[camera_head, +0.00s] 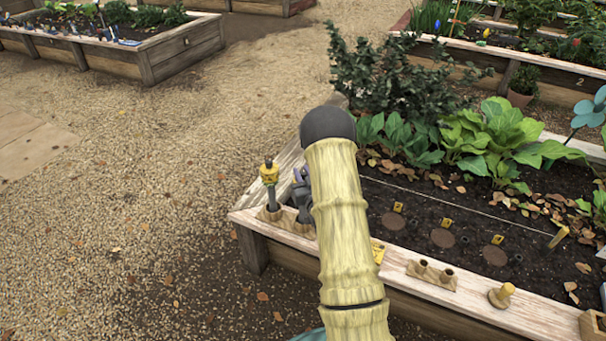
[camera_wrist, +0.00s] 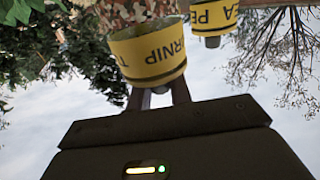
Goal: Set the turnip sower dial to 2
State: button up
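The turnip sower shows in the wrist view as a yellow band (camera_wrist: 150,58) with black lettering "TURNIP", upside down, right in front of my gripper. Two dark fingers of my gripper (camera_wrist: 160,95) stand apart at their base and reach toward it. Their tips are hidden by the band, so I cannot tell whether they touch it. No dial number is readable. A second yellow sower marked "PEA" (camera_wrist: 213,17) is beside it, at the upper right. In the head view a yellow-topped sower (camera_head: 270,175) stands upright at the bed's corner; my arm largely hides what is beside it.
The raised bed (camera_head: 470,300) has a wooden ledge with a two-hole holder (camera_head: 432,273) and a wooden peg (camera_head: 501,295). Leafy plants (camera_head: 495,135) and small yellow markers (camera_head: 446,223) are in its soil. Open gravel (camera_head: 150,200) lies to the left.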

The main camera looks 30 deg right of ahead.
grip_shut()
jog(key=shift+f+m+h, duration=0.1)
jog(key=shift+m+h, duration=0.4)
jog(key=shift+h, duration=0.3)
jog(key=shift+a+m+g+h+b, duration=0.1)
jog(key=shift+m+g+h+b, duration=0.2)
jog(key=shift+m+h+b, duration=0.45)
jog(key=m+g+h, duration=0.1)
jog(key=m+h, duration=0.1)
jog(key=h, duration=0.1)
jog(key=m+g+h, duration=0.2)
jog(key=h, duration=0.1)
jog(key=shift+g+h, duration=0.25)
jog(key=shift+g, duration=0.05)
jog(key=m+g+h, duration=0.4)
jog(key=shift+g, duration=0.4)
jog(key=shift+m+g+h+p, duration=0.4)
jog(key=shift+m+g+h, duration=0.4)
jog(key=shift+m+g, duration=1.15)
jog(key=shift+g, duration=0.45)
